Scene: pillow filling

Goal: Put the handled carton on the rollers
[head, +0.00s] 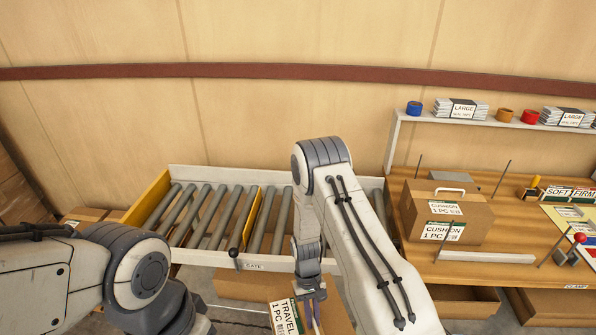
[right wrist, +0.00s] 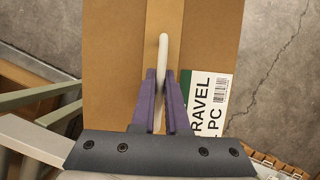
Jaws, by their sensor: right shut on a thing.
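The handled carton (head: 338,312) is brown with a white-and-green TRAVEL 1 PC label. It hangs at the bottom centre of the head view, in front of and below the front rail of the rollers (head: 213,215). My right gripper (head: 314,296) is shut on its white handle (right wrist: 162,50). In the right wrist view the purple fingers (right wrist: 160,88) grip the handle from both sides, over the carton's top (right wrist: 112,70). My right arm hides part of the rollers' right side. My left arm is at the lower left; its gripper is out of frame.
A yellow gate (head: 240,226) with a black knob crosses the rollers. A CUSHION carton (head: 470,222) with a white handle stands on the wooden bench (head: 420,262) at right. A shelf (head: 490,120) holds tape rolls and stacks. The visible rollers are empty.

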